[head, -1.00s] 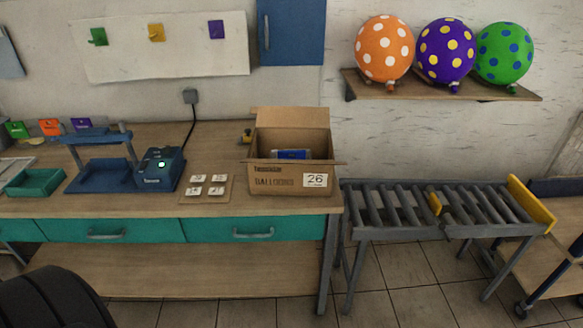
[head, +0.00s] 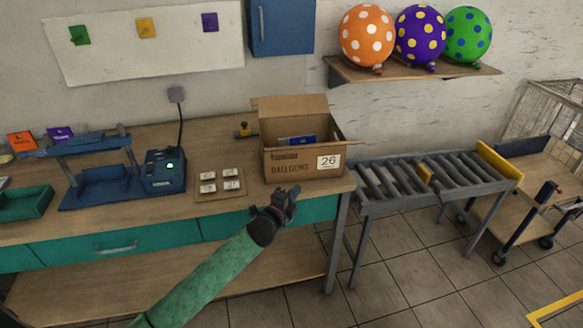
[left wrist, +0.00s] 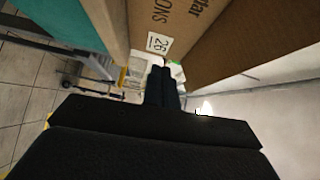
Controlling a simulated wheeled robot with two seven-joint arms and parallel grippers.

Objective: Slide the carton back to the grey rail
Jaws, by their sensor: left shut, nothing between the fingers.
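The open brown carton (head: 292,164) stands upright near the right end of the workbench, its back flap raised and a blue item inside. Its front bears printed lettering and a white "26" label. My left gripper (head: 287,194) is shut and empty, low in front of the carton's front face. In the left wrist view the closed fingers (left wrist: 161,84) point toward the carton (left wrist: 166,20), just by the "26" label; I cannot tell whether they touch it. I cannot make out a separate grey rail behind the carton. My right gripper is not in view.
A tile board (head: 220,186) lies left of the carton, beside a blue device (head: 163,171) and a blue press frame (head: 95,185). A small yellow-and-black item (head: 243,130) is behind the carton's left side. A grey roller conveyor (head: 430,180) stands to the right.

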